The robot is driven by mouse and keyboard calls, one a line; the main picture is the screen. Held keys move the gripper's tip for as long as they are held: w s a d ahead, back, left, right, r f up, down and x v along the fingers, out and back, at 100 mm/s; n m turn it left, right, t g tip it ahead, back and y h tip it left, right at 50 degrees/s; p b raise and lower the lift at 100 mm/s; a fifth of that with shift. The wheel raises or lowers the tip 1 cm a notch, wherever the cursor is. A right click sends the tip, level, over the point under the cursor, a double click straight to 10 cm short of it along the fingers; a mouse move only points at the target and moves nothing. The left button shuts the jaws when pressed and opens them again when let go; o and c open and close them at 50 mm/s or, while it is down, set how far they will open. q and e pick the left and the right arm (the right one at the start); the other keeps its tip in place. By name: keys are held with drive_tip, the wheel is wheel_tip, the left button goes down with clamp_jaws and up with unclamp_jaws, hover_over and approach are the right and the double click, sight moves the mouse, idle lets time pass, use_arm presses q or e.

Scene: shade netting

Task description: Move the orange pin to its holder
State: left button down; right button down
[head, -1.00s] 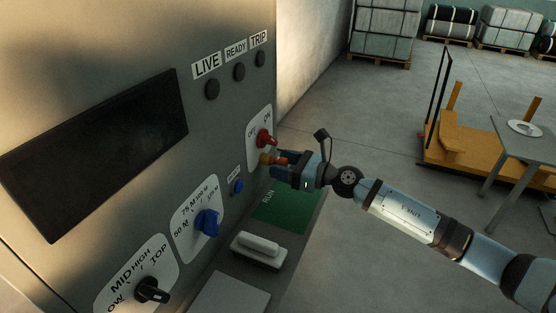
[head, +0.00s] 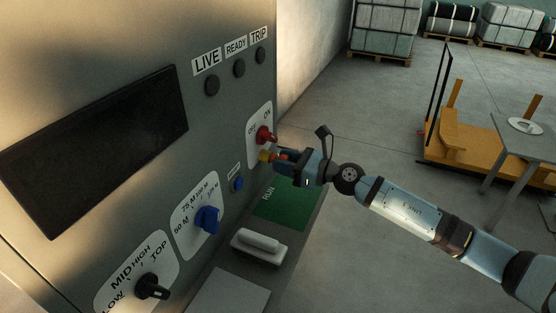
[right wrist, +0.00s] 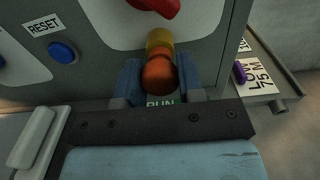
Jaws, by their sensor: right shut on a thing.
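The orange pin (right wrist: 158,76) has a rounded orange head and sits between the fingers of my right gripper (right wrist: 160,84). In the head view the right gripper (head: 281,161) is shut on the pin close to the cabinet front, just below the red switch (head: 264,135). A yellow collar (right wrist: 159,41) lies between the orange head and the panel. I cannot tell whether it belongs to the pin or to the panel, nor how far the pin is seated. I cannot make out a separate holder. My left gripper is out of view.
The grey cabinet carries a dark screen (head: 95,150), a blue reset button (right wrist: 63,51), a blue knob (head: 207,219) and a black knob (head: 151,287). Below are a green RUN plate (head: 285,207) and a white handle (head: 259,241). A purple piece (right wrist: 239,72) stands by a label on a side ledge.

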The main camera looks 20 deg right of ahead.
drive_tip(key=shift+b+v, duration=0.3)
drive_tip(key=shift+v, duration=0.5)
drive_tip(key=shift+b+v, duration=0.9)
drive_tip(key=shift+v, duration=0.85)
drive_tip(key=b+v, duration=0.3)
drive_tip(key=v, duration=0.1)
drive_tip(key=shift+a+r, duration=0.1)
